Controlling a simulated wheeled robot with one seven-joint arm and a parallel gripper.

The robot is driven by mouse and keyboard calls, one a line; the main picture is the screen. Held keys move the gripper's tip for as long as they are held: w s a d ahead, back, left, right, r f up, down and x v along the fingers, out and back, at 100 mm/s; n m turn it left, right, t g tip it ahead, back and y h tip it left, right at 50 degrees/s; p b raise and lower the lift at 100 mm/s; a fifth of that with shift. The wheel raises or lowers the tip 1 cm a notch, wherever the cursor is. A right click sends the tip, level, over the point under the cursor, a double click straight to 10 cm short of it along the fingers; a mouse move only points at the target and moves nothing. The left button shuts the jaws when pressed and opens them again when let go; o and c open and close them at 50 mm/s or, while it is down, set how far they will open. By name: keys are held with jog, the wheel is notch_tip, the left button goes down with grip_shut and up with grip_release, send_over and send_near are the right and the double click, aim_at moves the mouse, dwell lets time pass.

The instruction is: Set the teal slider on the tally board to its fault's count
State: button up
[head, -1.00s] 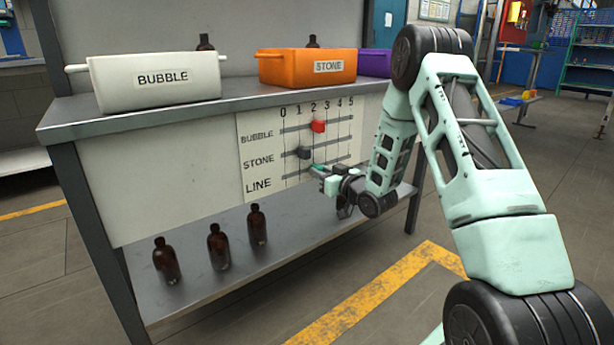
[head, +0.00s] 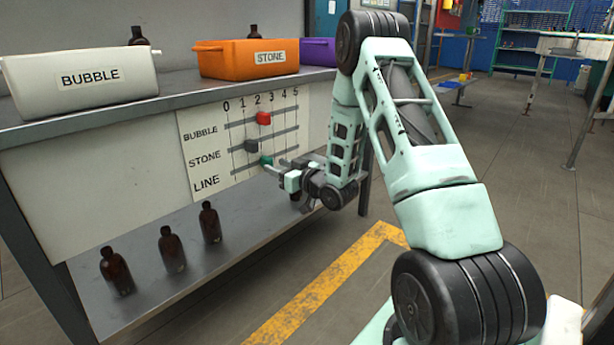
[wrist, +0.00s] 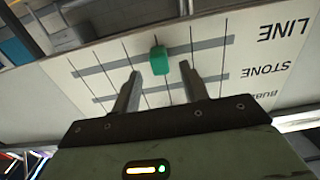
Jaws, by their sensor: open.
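The teal slider (head: 266,160) sits on the LINE rail, lowest on the white tally board (head: 212,170). In the wrist view the teal slider (wrist: 159,60) appears to cover the mark third from the LINE label end, which is 2. My gripper (head: 280,170) is open in front of the board. In the wrist view the slider lies between and just beyond the tips of my gripper (wrist: 160,72), with gaps on both sides. The red slider (head: 263,118) is on the BUBBLE rail, near 2. The dark grey slider (head: 251,145) is on the STONE rail, near 1.
A white BUBBLE bin (head: 80,82), an orange STONE bin (head: 247,59) and a purple bin (head: 318,51) stand on the bench top (head: 175,92). Bottle tops show behind two bins. Amber bottles (head: 172,250) stand on the lower shelf (head: 245,240); another is partly behind my gripper.

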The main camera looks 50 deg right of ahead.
jog(key=s+p, duration=0.2)
jog(key=s, duration=1.2)
jog(key=shift+d+p, duration=0.25)
jog(key=shift+p, duration=0.15)
jog(key=w+a+n+g+y, duration=0.25)
jog(key=w+a+g, duration=0.35)
jog(key=a, duration=0.8)
jog(key=s+a+r+n+g, duration=0.15)
jog(key=a+g, duration=0.25)
jog(key=a, duration=0.7)
jog(key=s+a+r+n+g+h, duration=0.1)
jog(key=s+a+r+g, duration=0.1)
jog(key=s+a, duration=0.45)
jog(key=s+a+r+n+g+h, duration=0.1)
jog(key=s+a+g, duration=0.2)
jog(key=s, duration=0.7)
jog(key=s+a+r+n+g, duration=0.1)
jog(key=s+a+r+g, duration=0.1)
jog(key=s+a, duration=0.45)
jog(key=s+r+p, duration=0.2)
jog(key=r+p, duration=1.7)
jog(key=s+d+r+g+p, duration=0.1)
jog(key=r+p, duration=1.8)
jog(key=shift+s+d+r+p, duration=0.3)
jog(key=shift+s+r, duration=0.05)
jog(key=shift+s, duration=0.05)
